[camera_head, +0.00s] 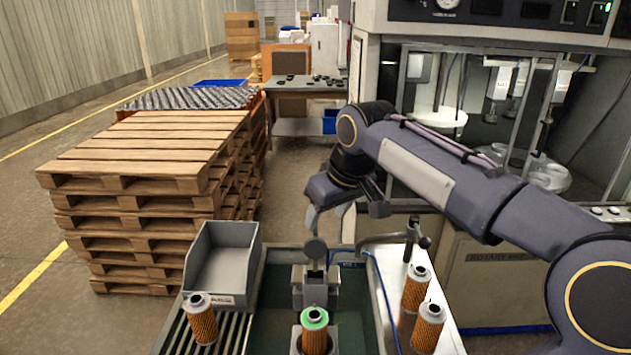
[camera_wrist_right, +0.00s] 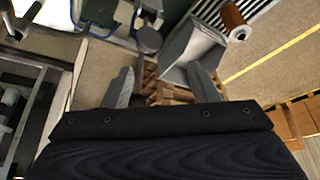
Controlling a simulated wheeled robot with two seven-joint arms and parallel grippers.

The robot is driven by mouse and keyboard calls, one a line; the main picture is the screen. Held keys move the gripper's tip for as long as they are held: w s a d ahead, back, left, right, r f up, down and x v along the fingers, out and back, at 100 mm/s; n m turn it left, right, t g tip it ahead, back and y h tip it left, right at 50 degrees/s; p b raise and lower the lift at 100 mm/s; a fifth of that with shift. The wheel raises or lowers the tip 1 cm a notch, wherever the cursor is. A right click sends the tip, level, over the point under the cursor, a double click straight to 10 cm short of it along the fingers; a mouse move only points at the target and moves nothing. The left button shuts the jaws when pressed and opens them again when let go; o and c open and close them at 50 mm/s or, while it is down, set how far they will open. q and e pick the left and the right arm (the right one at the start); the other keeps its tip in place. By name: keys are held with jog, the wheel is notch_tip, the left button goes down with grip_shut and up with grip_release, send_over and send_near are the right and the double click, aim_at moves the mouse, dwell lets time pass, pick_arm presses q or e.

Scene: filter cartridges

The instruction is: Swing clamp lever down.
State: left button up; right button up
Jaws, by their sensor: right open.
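The clamp fixture (camera_head: 315,285) stands in the dark green tray at the bottom middle of the head view. Its upright lever has a dark round knob (camera_head: 315,249), which also shows in the wrist view (camera_wrist_right: 148,40). A filter cartridge with a green-ringed top (camera_head: 314,335) stands in front of the clamp. My right gripper (camera_head: 342,210) is open and empty, above and behind the knob, apart from it. In the wrist view its two fingers (camera_wrist_right: 162,85) are spread, and the knob lies beyond them. My left gripper is not in view.
A grey bin (camera_head: 222,262) and a cartridge (camera_head: 200,318) sit on the roller rack at left. Two orange cartridges (camera_head: 416,288) (camera_head: 428,325) and a dark post (camera_head: 412,240) stand at right. Pallets (camera_head: 150,150) are stacked behind left; a machine cabinet (camera_head: 505,275) is at right.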

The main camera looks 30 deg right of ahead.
jog(key=w+d+r+p, duration=0.1)
jog(key=w+d+r, duration=0.3)
jog(key=w, duration=0.5)
jog(key=shift+h, duration=0.4)
jog(key=x, duration=0.8)
jog(key=shift+s+p, duration=0.25)
jog(key=shift+p, duration=0.05)
grip_shut()
